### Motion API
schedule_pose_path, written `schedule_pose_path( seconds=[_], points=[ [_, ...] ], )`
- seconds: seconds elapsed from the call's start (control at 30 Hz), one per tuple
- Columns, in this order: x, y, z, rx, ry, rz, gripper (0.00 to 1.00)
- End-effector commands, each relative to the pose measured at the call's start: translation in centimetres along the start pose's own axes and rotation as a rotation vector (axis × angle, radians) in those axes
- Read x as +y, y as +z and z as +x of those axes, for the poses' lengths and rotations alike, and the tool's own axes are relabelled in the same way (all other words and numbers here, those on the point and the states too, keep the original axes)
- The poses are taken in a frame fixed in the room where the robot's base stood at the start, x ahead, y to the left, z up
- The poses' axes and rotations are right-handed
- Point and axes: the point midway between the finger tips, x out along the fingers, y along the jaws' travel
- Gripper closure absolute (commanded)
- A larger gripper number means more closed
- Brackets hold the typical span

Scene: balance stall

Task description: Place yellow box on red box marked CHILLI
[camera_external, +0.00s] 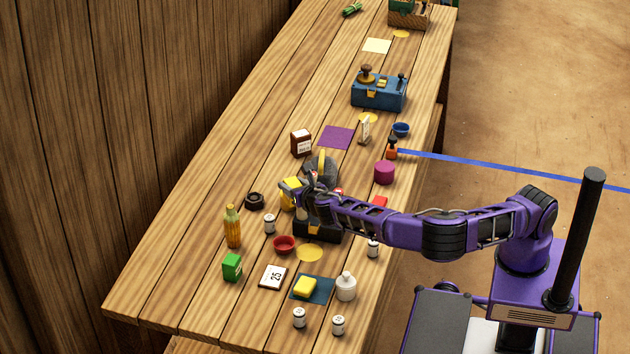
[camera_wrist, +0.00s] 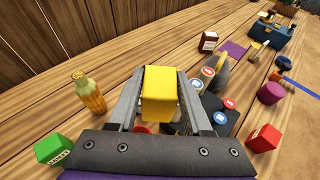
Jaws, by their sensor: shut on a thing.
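The yellow box (camera_wrist: 160,95) is between the two fingers of my gripper (camera_wrist: 162,80), which is shut on it. In the external view the yellow box (camera_external: 289,193) hangs at my gripper (camera_external: 293,187), left of the dark balance scale (camera_external: 318,231), and looks raised above the table. A red box (camera_wrist: 263,138) stands on the table at the right in the wrist view, apart from my gripper. Its marking is too small to read. In the external view the red box (camera_external: 379,201) is partly hidden by my forearm.
Weights with red and blue tops (camera_wrist: 208,72) stand near the right finger. A magenta cylinder (camera_external: 384,172) is behind the red box. A corn-like bottle (camera_external: 232,227), green box (camera_external: 232,267), red bowl (camera_external: 284,244) and another yellow block (camera_external: 305,286) are on the near table.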

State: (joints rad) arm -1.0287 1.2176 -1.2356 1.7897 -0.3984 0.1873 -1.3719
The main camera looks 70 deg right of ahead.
Motion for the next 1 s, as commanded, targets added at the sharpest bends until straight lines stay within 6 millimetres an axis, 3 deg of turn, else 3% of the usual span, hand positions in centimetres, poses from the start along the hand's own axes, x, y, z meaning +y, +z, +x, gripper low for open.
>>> schedule_pose_path(
  seconds=[0.03,0.1,0.3,0.5,0.67,1.0],
  points=[
    [-2.9,0.7,0.6,0.001,-0.07,0.03,1.0],
    [-6.7,1.3,1.0,0.001,-0.166,0.065,1.0],
    [-16.9,2.1,0.8,0.009,-0.427,0.163,1.0],
    [-23.7,2.1,-0.5,0.018,-0.609,0.225,1.0],
    [-25.9,1.6,-1.0,0.021,-0.671,0.243,1.0],
    [-26.3,-3.5,0.8,0.021,-0.68,0.245,1.0]
  ],
)
